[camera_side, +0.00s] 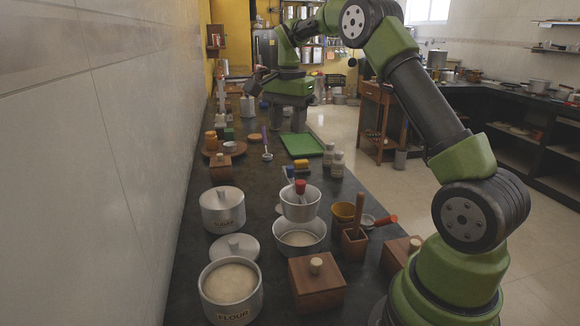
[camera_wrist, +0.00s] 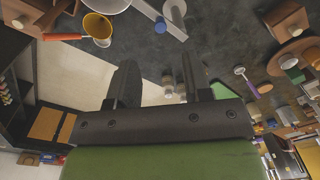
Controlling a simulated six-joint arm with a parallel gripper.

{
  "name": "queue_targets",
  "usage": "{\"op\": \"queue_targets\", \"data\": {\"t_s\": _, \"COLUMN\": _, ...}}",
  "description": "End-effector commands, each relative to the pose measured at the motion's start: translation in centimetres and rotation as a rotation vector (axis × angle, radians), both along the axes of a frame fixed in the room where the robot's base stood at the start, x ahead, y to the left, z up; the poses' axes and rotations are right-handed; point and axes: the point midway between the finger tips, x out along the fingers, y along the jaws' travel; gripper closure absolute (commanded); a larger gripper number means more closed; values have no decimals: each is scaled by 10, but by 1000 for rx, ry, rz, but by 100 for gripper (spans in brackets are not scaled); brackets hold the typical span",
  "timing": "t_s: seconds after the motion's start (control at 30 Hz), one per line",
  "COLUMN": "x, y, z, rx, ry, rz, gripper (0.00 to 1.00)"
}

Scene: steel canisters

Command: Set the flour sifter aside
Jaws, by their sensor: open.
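The flour sifter (camera_side: 300,209) looks to be the grey metal cup with a red knob, in the lower middle of the side view. It stands over a wide metal bowl (camera_side: 316,245) holding something pale; the exact contact is hidden. An open canister (camera_side: 230,309) labelled FLOUR, filled with pale powder, is nearer and to the left. My gripper (camera_side: 289,120) is well beyond the sifter, above the far part of the counter, with fingers apart and nothing between them. The wrist view shows my gripper (camera_wrist: 160,75) open and empty.
A loose lid (camera_side: 234,247) and a closed canister (camera_side: 222,212) stand left of the sifter. A green tray (camera_side: 302,146) lies farther back. A wall borders the left.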

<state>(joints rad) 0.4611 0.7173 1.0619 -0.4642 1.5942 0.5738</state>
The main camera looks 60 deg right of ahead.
Motion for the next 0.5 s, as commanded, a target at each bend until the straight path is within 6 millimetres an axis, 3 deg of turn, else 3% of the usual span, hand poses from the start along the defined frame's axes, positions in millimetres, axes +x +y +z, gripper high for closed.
{"op": "queue_targets", "data": {"t_s": 0.1, "x": 2, "y": -11, "z": -13, "rx": 5, "ry": 24, "rz": -53, "gripper": 54}}
{"op": "queue_targets", "data": {"t_s": 0.27, "x": 2, "y": -13, "z": -25, "rx": 6, "ry": 32, "rz": -64, "gripper": 54}}
{"op": "queue_targets", "data": {"t_s": 0.5, "x": 2, "y": -12, "z": -68, "rx": 8, "ry": 32, "rz": -62, "gripper": 54}}
